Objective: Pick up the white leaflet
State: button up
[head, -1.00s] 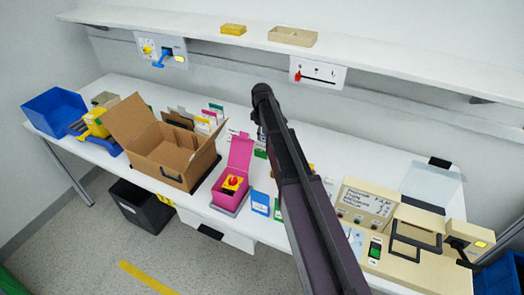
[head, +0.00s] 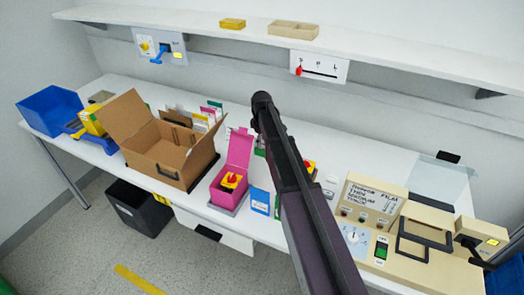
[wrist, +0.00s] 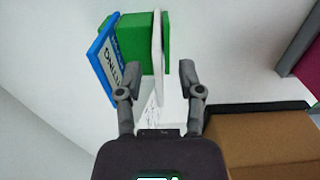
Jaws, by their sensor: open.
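In the wrist view my gripper (wrist: 150,75) is open, with one finger on each side of a small group of upright items. A thin white leaflet (wrist: 157,45) stands nearly edge-on between the fingers, closer to the right one. A green block (wrist: 135,35) is left of it, and a blue-edged card with lettering (wrist: 105,62) is by the left finger. A white sheet with faint writing (wrist: 152,115) shows below; I cannot tell if it is part of the leaflet. In the head view my arm hides the gripper and the leaflet.
A cardboard box (head: 160,158) and a magenta box with a red knob (head: 226,195) stand left of my arm. Beige control units (head: 375,210) stand right. A shelf (head: 380,52) runs above the table. Brown cardboard (wrist: 265,135) is close to the gripper's right side.

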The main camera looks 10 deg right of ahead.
dwell(0.5)
grip_shut()
jog(key=shift+r, duration=0.25)
notch_tip(320, 180, up, 10)
jog(key=p, duration=1)
jog(key=shift+f, duration=0.2)
jog(key=shift+r, duration=0.1)
dwell(0.5)
notch_tip(320, 180, up, 10)
jog(key=p, duration=1)
jog(key=shift+s, duration=0.1)
